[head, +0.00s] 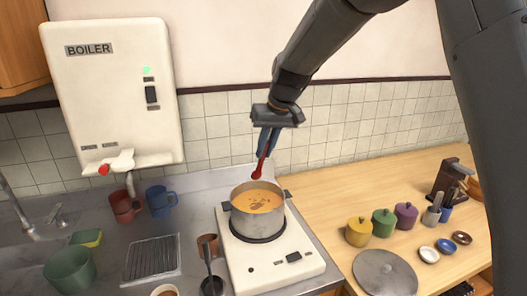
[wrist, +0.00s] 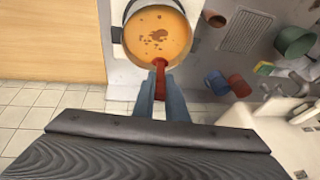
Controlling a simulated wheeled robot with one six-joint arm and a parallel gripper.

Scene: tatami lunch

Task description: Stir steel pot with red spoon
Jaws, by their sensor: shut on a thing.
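The steel pot (head: 258,223) stands on the white stove and holds orange soup with brown bits. The pot also shows at the top of the wrist view (wrist: 126,32). My gripper (head: 266,145) is above and behind the pot, near the tiled wall. It is shut on the red spoon (head: 261,164), which hangs down with its bowl end above the pot's back rim. In the wrist view the spoon (wrist: 160,78) points from between my gripper's fingers (wrist: 161,95) toward the soup. The spoon's tip appears above the soup, not in it.
The white stove (head: 270,268) sits between the sink counter and the wooden counter. Yellow, green and purple canisters (head: 384,222) and a grey lid (head: 385,272) are to the right. Red and blue mugs (head: 160,200) stand left, below the boiler (head: 112,95). A brown cup (head: 208,245) is close to the stove.

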